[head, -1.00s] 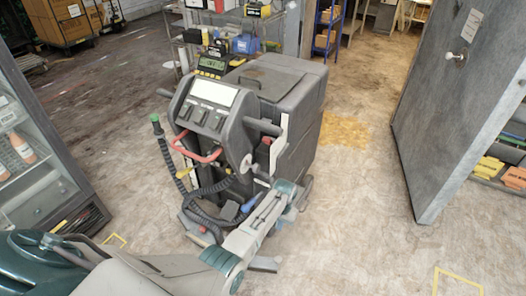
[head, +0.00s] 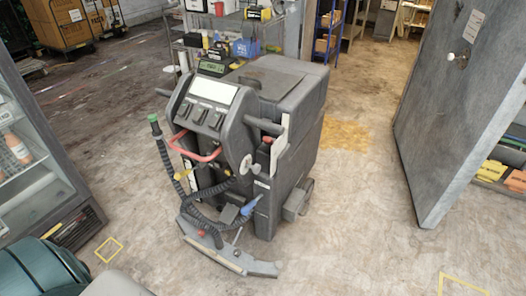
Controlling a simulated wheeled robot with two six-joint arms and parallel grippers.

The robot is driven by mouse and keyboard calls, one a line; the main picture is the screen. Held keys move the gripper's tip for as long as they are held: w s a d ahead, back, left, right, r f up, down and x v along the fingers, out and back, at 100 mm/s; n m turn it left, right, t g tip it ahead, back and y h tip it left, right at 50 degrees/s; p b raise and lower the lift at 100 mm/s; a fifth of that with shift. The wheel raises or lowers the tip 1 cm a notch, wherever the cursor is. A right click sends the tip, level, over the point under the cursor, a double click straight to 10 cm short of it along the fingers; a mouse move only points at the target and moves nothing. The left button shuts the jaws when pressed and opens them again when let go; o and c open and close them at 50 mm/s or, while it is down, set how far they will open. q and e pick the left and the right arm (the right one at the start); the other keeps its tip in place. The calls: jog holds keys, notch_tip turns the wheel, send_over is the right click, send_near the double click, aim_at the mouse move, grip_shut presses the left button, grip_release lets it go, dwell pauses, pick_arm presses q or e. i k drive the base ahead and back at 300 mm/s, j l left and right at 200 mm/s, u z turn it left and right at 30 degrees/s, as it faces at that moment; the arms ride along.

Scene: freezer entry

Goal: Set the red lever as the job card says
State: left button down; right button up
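A grey floor-cleaning machine (head: 285,92) stands in the middle of the head view. A red curved lever (head: 200,155) crosses the front of its control panel, below a row of dark switches. A small red part (head: 267,141) also shows on its right side. A blank-looking white plate (head: 213,92) tops the panel. A pale paper (head: 472,24) is fixed to the grey door at right; its text is too small to read. I cannot tell which is the job card. Neither gripper is in view; only teal and grey parts of my arm show at bottom left.
A glass-front cabinet (head: 32,165) stands at left and the open grey door (head: 448,120) at right. A black hose (head: 165,160) with a green end hangs at the machine's left. A loaded shelf (head: 195,40) stands behind. The floor in front is clear, with yellow marks.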

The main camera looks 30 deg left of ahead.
aim_at(267, 140)
jog(key=i+j+z, duration=0.15)
jog(key=j, duration=0.25)
jog(key=i+j+z, duration=0.2)
jog(key=j, duration=0.15)
jog(key=j+z, duration=0.15)
jog(key=j, duration=0.25)
jog(key=i+j, duration=0.05)
